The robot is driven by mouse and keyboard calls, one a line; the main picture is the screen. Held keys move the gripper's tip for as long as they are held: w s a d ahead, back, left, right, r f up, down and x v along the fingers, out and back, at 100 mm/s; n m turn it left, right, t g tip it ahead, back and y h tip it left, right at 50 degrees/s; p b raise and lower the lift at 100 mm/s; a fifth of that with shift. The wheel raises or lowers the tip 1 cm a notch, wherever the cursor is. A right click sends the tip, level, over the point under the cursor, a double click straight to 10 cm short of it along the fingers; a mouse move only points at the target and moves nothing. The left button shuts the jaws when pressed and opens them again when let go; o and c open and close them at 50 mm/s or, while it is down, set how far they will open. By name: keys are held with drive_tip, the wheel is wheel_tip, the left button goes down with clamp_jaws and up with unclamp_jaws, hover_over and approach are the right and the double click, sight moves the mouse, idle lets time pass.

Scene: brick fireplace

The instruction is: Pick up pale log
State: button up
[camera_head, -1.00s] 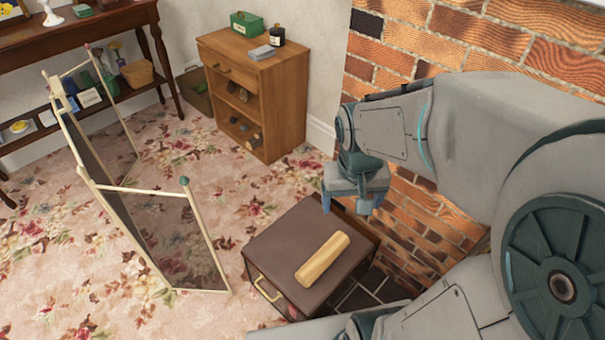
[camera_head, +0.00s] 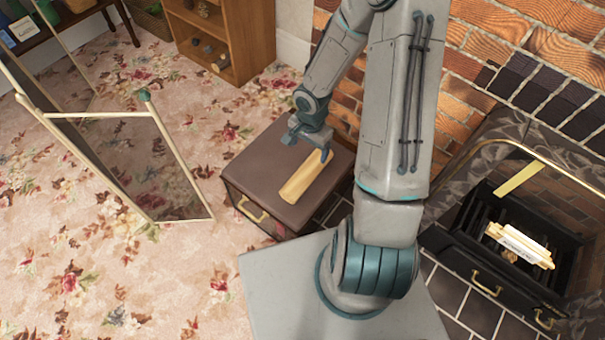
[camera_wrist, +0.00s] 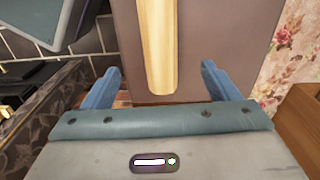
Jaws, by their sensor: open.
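The pale log (camera_head: 305,177) lies on the flat brown top of a box (camera_head: 250,163) with a brass handle. In the wrist view the log (camera_wrist: 158,50) runs away from me, its near end just ahead of the gap between my fingers. My gripper (camera_head: 311,146) is open and empty at the log's far end in the head view. Its two blue fingers (camera_wrist: 160,85) stand apart to either side of the log's line in the wrist view. Whether they touch the box top cannot be told.
A fireplace (camera_head: 520,240) with a white-labelled pale object (camera_head: 519,246) is at the right. A brick wall (camera_head: 480,40) stands close behind my arm. A folding screen (camera_head: 120,140) stands at the left. A wooden shelf unit (camera_head: 222,40) is at the back. Carpet is open in front.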

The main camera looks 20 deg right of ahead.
sight(308, 169)
wheel_tip(308, 169, down, 8)
drive_tip(key=b, duration=0.4)
drive_tip(key=shift+s+d+f, duration=0.1)
drive_tip(key=shift+s+f, duration=0.05)
drive_tip(key=shift+f, duration=0.05)
drive_tip(key=shift+f+b, duration=1.35)
drive_tip(key=shift+f, duration=1.5)
drive_tip(key=shift+c, duration=0.3)
drive_tip(key=shift+r, duration=0.1)
drive_tip(key=c, duration=1.3)
drive_tip(key=shift+o, duration=0.2)
